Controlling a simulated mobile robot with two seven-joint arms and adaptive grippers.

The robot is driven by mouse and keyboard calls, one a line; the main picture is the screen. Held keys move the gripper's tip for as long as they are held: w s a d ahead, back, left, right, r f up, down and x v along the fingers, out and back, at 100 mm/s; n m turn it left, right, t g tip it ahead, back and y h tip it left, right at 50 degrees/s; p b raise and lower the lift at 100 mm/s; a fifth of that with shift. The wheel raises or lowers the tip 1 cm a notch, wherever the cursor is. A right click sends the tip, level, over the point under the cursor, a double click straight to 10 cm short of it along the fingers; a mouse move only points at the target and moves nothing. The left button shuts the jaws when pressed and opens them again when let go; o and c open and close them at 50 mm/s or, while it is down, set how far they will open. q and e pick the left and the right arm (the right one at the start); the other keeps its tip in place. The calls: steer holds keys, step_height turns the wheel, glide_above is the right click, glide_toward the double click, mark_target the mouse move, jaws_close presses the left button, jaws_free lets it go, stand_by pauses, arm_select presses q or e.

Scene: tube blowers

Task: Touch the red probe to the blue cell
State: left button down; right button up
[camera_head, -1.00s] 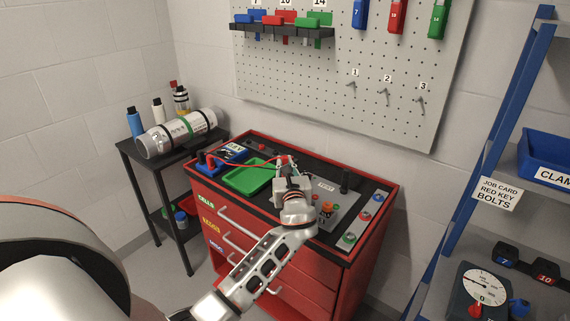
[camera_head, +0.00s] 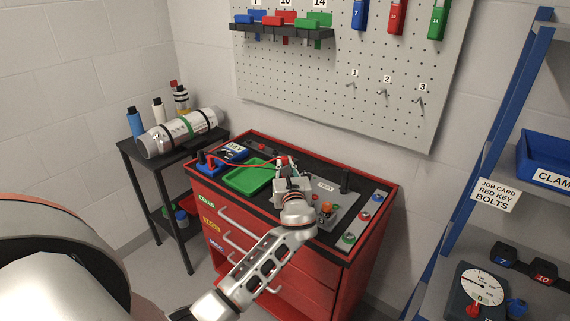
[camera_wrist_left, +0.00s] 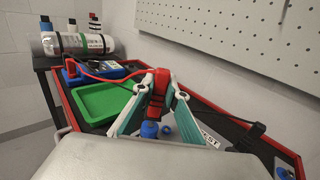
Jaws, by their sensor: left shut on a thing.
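My left gripper (camera_head: 289,164) is above the top of the red cabinet, shut on the red probe (camera_wrist_left: 158,82). In the left wrist view its two teal fingers (camera_wrist_left: 157,100) close around the probe's red body. A red lead runs from the probe to the blue meter (camera_head: 235,154) at the cabinet's left. A blue-topped cylinder, which looks like the blue cell (camera_wrist_left: 150,129), shows between the fingers, below the probe in the picture. I cannot tell whether the probe tip touches it. The gripper hides this spot in the head view. My right gripper is not in view.
A green tray (camera_head: 247,179) lies left of the gripper on the cabinet top. A panel with an orange-red knob (camera_head: 327,208) and a black upright post (camera_head: 345,181) stand to the right. A pegboard (camera_head: 350,80) is behind. Coloured round parts line the right edge.

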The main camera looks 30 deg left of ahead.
mark_target(285, 157)
arm_select(q)
steer(key=shift+f, duration=0.45)
stand_by(3.3)
steer(key=shift+r+p, duration=0.35)
steer(key=shift+r, duration=2.25)
